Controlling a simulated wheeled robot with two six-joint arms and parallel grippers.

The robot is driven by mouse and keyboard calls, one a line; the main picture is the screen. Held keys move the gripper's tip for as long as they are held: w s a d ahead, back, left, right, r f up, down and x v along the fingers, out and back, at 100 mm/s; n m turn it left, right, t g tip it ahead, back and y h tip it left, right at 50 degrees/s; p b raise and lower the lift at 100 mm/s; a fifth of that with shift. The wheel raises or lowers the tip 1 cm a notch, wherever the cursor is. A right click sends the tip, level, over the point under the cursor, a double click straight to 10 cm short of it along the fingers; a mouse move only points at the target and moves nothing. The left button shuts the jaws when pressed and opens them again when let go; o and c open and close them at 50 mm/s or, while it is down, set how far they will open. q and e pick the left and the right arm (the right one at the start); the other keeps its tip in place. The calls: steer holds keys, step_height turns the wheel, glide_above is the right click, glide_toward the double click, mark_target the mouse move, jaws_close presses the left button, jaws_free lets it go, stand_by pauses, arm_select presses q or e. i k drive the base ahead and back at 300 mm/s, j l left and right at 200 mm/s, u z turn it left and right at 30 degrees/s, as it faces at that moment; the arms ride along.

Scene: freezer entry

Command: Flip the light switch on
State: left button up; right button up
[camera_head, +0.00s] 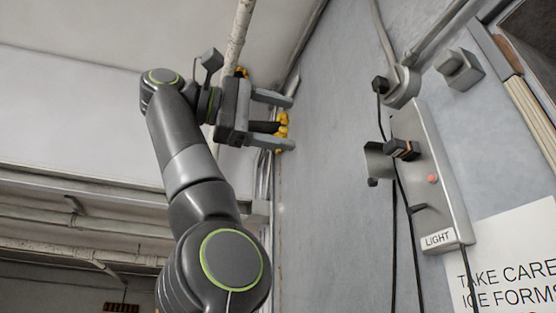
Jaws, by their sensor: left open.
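The light switch panel (436,170) is a grey metal plate on the wall at the right, with a "LIGHT" label (438,239) at its lower end. It carries a dark switch lever (402,149) that sticks out to the left and a small red indicator (432,179). My left gripper (284,121) is up at the upper middle, its two grey fingers apart and pointing right. It is well left of the panel and touches no part of it. Yellow fittings show behind and between the fingers. My right gripper is not in view.
A vertical pipe (239,30) and the wall corner lie close behind my left gripper. Black cables (393,250) hang by the panel. A grey box (459,68) and a warning sign (510,262) are to the right. The wall between gripper and panel is bare.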

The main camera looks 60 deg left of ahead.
mark_target(410, 210)
steer(key=k+l, duration=0.15)
steer(key=l, duration=0.25)
steer(key=k+l, duration=0.15)
steer(key=l, duration=0.25)
steer(key=k+l, duration=0.15)
steer(key=l, duration=0.2)
steer(key=k+l, duration=0.15)
steer(key=l, duration=0.25)
steer(key=k+l, duration=0.15)
steer(key=l, duration=0.25)
